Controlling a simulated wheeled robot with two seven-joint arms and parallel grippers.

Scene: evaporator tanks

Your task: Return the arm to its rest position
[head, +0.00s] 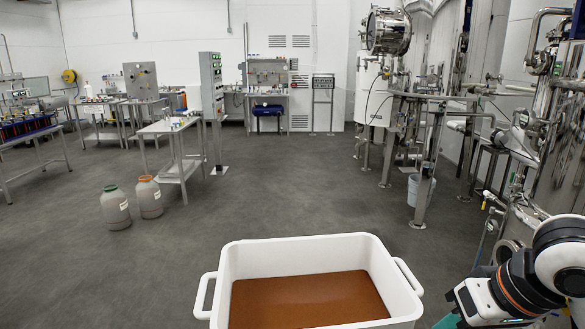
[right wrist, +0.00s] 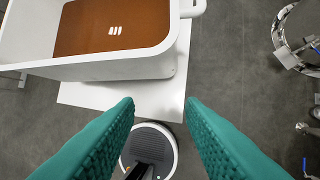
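My right arm comes in at the lower right of the head view, beside the white tub. Only a bit of teal at my right gripper (head: 448,321) shows there, at the bottom edge. In the right wrist view, the two teal fingers of my right gripper (right wrist: 160,103) are spread wide apart with nothing between them. They point toward the near side of the tub and the white surface under it, apart from both. My left gripper and left arm are not in view.
The white tub (head: 305,254), with brown contents (head: 310,300), stands close in front on a white surface (right wrist: 150,98). Two jars (head: 116,208) stand on the floor at left. Steel tanks and pipes (head: 545,130) line the right side. The middle floor (head: 290,180) is clear.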

